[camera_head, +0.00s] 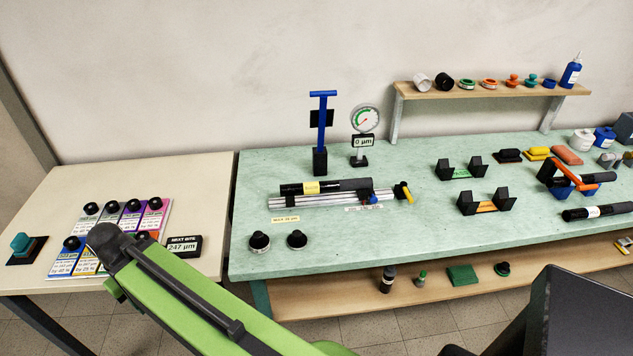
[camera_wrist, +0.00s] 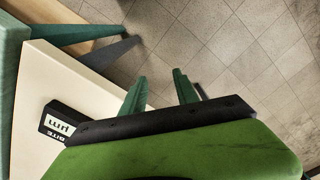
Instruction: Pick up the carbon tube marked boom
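A black carbon tube (camera_head: 348,185) with a yellow label lies on a silver rail fixture at the middle of the green bench. Another black tube (camera_head: 574,215) with a white label lies at the bench's right front. I cannot read "boom" on either label. My gripper (camera_wrist: 160,75) shows in the wrist view with its two green fingers apart and nothing between them. It points over the tiled floor beside the cream table. In the head view my green arm reaches toward the cream table at left, away from both tubes, and the fingers cannot be made out.
The cream table (camera_head: 60,190) holds label cards with black knobs and a "247 µm" display (camera_head: 185,247). On the green bench (camera_head: 350,255) stand a blue press (camera_head: 322,125), a dial gauge (camera_head: 365,117) and two black V-stands (camera_head: 486,204).

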